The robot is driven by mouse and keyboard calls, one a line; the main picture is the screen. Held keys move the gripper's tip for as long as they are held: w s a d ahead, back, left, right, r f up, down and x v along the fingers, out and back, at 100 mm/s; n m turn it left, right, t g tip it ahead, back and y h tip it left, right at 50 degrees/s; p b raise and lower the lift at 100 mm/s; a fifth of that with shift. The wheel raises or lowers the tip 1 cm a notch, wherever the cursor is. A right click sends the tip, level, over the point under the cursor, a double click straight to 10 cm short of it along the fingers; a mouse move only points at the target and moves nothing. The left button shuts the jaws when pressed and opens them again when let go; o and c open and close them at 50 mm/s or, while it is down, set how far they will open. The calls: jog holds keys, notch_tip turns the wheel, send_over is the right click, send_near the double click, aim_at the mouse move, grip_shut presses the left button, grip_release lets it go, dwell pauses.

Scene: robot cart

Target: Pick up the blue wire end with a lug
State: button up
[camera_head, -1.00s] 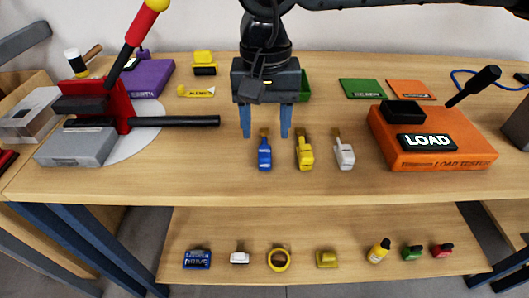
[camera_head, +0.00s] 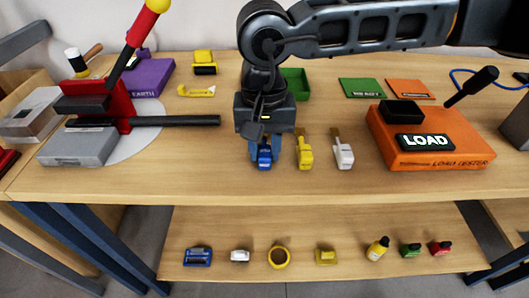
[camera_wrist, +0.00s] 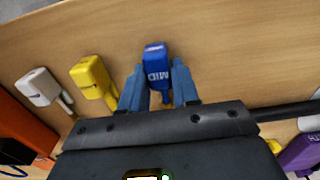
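The blue wire end (camera_head: 265,157), a blue block with a brown lug or wire stub, lies on the bench below my gripper (camera_head: 265,152). In the wrist view, the blue block (camera_wrist: 155,66) shows white letters reading "MID". My gripper (camera_wrist: 158,84) has one finger on each side of it, close against its sides; it appears shut on the block, which rests on the bench. The stub is mostly hidden under the gripper. A yellow wire end (camera_head: 305,154) and a white wire end (camera_head: 343,155) lie to the right in the head view.
An orange load tester (camera_head: 470,148) stands to the right. A green tray (camera_head: 297,82) is behind. The bench front is clear.

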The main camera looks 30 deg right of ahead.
grip_shut()
jog(key=shift+r, duration=0.5)
jog(key=r, duration=0.1)
jog(key=d+r, duration=0.1)
jog(key=r, duration=0.1)
jog(key=shift+s+d+r+b, duration=0.15)
jog(key=shift+s+r+b, duration=0.1)
jog(key=shift+r+b, duration=0.15)
jog(key=s+d+r, duration=0.5)
jog(key=d+r, duration=0.1)
jog(key=d, duration=0.2)
jog(key=shift+s+d+b, duration=0.2)
jog(key=shift+d+b, duration=0.15)
jog(key=shift+b, duration=0.1)
jog(key=shift+r, duration=0.1)
